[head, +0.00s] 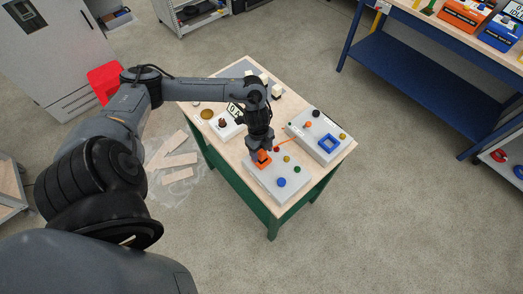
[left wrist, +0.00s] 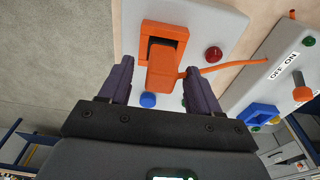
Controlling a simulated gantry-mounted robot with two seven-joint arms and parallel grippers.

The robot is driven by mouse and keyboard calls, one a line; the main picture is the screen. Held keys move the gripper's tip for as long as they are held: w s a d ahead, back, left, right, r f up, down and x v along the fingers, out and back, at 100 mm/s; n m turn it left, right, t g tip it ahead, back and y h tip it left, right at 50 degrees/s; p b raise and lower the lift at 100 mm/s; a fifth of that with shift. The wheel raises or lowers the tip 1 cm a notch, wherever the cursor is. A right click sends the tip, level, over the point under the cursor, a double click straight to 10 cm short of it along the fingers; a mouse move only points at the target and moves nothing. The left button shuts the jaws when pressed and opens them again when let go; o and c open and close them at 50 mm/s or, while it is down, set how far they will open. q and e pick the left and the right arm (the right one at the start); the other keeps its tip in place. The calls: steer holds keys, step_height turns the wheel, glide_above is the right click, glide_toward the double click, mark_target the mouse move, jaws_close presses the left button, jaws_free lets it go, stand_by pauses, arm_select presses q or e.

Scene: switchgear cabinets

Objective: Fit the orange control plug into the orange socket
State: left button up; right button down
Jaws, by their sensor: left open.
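The orange socket (left wrist: 180,33) is a square frame on a light grey panel (left wrist: 215,20) in the left wrist view. The orange control plug (left wrist: 161,72), a block with an orange cord, overlaps the socket's lower part; how deep it sits in it, I cannot tell. My left gripper (left wrist: 158,88) is open, with one dark finger on each side of the plug and visible gaps between. In the head view the left gripper (head: 262,158) points down at the orange parts (head: 263,164) on the panel, partly covering them. My right gripper is not in view.
A red button (left wrist: 213,54) and a blue button (left wrist: 148,100) are near the plug. The orange cord (left wrist: 245,65) runs toward a second panel with a blue square socket (head: 327,141). Both panels stand on a wooden-topped table (head: 312,183) with green sides.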

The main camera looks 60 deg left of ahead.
arm_select(q)
step_height(320, 180, up, 11)
steer(key=a, duration=0.1)
steer(key=w+d+f+n+t+h, duration=0.1)
steer(key=w+d+f+t, duration=0.15)
steer(key=d, duration=1.05)
steer(key=w+d+f+t+h, duration=0.15)
steer(key=d+t, duration=0.25)
steer(key=d, duration=0.8)
steer(key=s+a+n+g+y, duration=0.3)
steer(key=s+n, duration=0.9)
steer(key=shift+s+a+r+y, duration=0.2)
steer(key=shift+s+r+y, duration=0.05)
steer(key=shift+s+y, duration=0.1)
step_height(320, 180, up, 13)
steer(key=p, duration=1.3)
